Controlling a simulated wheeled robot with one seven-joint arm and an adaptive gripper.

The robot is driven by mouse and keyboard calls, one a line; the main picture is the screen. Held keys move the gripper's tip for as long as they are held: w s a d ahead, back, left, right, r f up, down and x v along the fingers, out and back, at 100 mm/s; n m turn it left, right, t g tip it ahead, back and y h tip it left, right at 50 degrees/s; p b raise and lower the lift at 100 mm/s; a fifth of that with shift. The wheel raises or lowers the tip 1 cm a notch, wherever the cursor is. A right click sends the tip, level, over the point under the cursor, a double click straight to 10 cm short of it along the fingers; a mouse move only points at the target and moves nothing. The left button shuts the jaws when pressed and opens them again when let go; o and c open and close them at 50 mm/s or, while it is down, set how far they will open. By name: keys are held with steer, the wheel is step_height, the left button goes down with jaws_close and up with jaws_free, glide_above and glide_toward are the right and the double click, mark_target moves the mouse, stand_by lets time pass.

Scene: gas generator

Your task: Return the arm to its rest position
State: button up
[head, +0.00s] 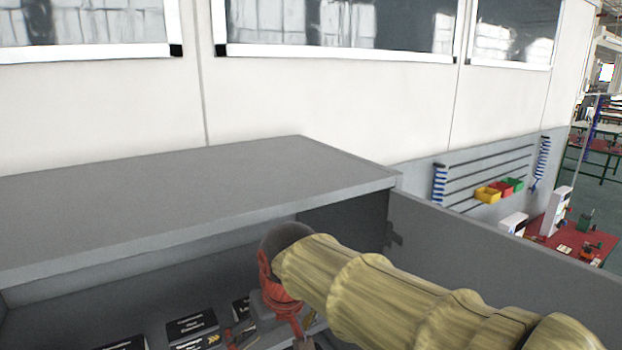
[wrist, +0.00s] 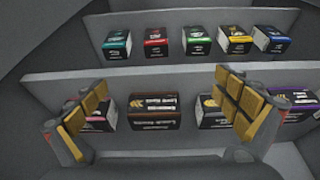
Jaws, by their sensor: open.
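My arm, in a yellowish ribbed sleeve, reaches from the lower right of the head view into an open grey cabinet (head: 150,200). Its end is partly hidden there by the arm itself, so the fingers do not show clearly. In the wrist view my gripper (wrist: 158,108) is open, its two gold-padded fingers wide apart with nothing held between them. A dark box with an orange stripe (wrist: 154,112) stands on the lower shelf beyond the gap. I cannot tell how far the fingertips are from the boxes.
Several small boxes (wrist: 198,40) stand on the upper shelf. In the head view, black boxes (head: 192,325) lie inside the cabinet. The cabinet's right side panel (head: 480,260) runs close beside my arm. Coloured bins (head: 500,188) and a red bench (head: 575,242) stand farther right.

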steer(key=s+d+f+m+b, duration=0.2)
steer(key=s+d+f+b, duration=0.3)
steer(key=d+f+b, duration=0.3)
steer(key=s+d+f+m+t+h+b, duration=0.1)
steer(key=s+d+f+m+b, duration=0.1)
steer(key=s+d+f+b, duration=0.4)
steer(key=s+d+f+m+t+b, duration=0.1)
steer(key=s+d+f+b, duration=0.4)
steer(key=d+f+b, duration=0.7)
step_height(320, 180, down, 6)
steer(key=shift+s+r+m+h+b, duration=0.25)
steer(key=shift+m+h+b, duration=0.15)
steer(key=shift+m+b, duration=0.2)
steer(key=shift+c, duration=0.5)
